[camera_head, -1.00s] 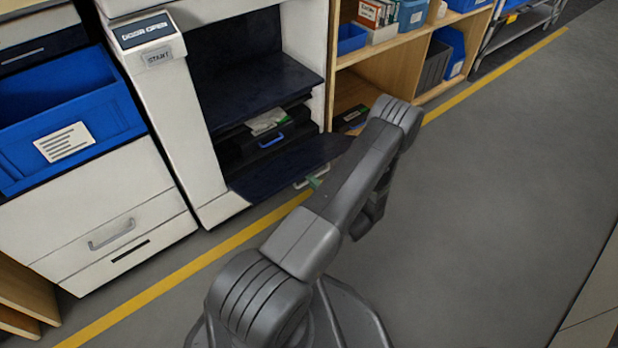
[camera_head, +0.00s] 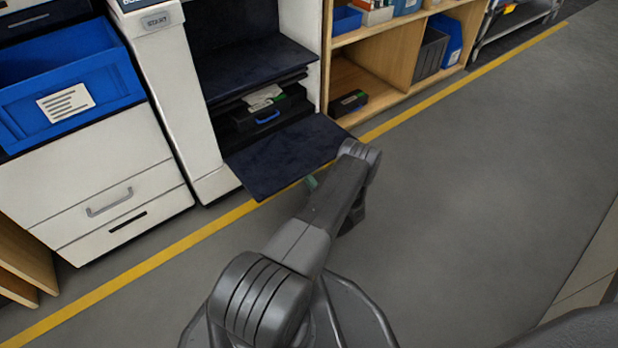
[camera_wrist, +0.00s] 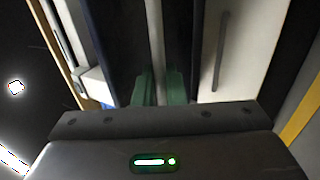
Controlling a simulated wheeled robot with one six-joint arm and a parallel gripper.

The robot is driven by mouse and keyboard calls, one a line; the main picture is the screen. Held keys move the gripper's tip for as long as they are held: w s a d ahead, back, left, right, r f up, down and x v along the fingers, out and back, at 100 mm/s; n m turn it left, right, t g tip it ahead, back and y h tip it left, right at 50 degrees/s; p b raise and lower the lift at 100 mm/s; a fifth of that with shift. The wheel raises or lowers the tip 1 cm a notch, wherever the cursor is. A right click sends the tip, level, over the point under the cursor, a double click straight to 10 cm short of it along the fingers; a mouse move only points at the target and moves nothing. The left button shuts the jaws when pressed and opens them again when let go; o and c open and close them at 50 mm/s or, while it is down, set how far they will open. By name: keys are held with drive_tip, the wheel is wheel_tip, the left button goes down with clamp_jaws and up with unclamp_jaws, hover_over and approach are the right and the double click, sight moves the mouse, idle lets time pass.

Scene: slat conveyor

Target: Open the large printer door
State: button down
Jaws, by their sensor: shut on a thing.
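The large printer door (camera_head: 285,158) is a dark navy panel. In the head view it is hinged at the bottom of the white printer (camera_head: 172,95) and lies folded down and outward, nearly flat, with the dark interior open above it. My gripper (camera_head: 312,183) is at the outer edge of the door, largely hidden behind my arm, with a bit of green fingertip showing. In the wrist view the green fingers of my gripper (camera_wrist: 161,88) are close together around a narrow pale strip (camera_wrist: 156,45), seemingly the door's handle. The handle is hidden in the head view.
Inside the printer is a dark tray with a blue handle (camera_head: 267,117). A blue bin (camera_head: 65,80) sits on white drawers (camera_head: 95,215) at left. A wooden shelf (camera_head: 400,75) stands at right. The grey floor at right is clear.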

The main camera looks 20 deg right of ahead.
drive_tip(key=shift+w+a+f, duration=0.1)
drive_tip(key=shift+a+f, duration=0.05)
drive_tip(key=shift+a, duration=0.05)
drive_tip(key=c, duration=1.5)
unclamp_jaws()
drive_tip(key=shift+a, duration=0.1)
drive_tip(key=v, duration=1.2)
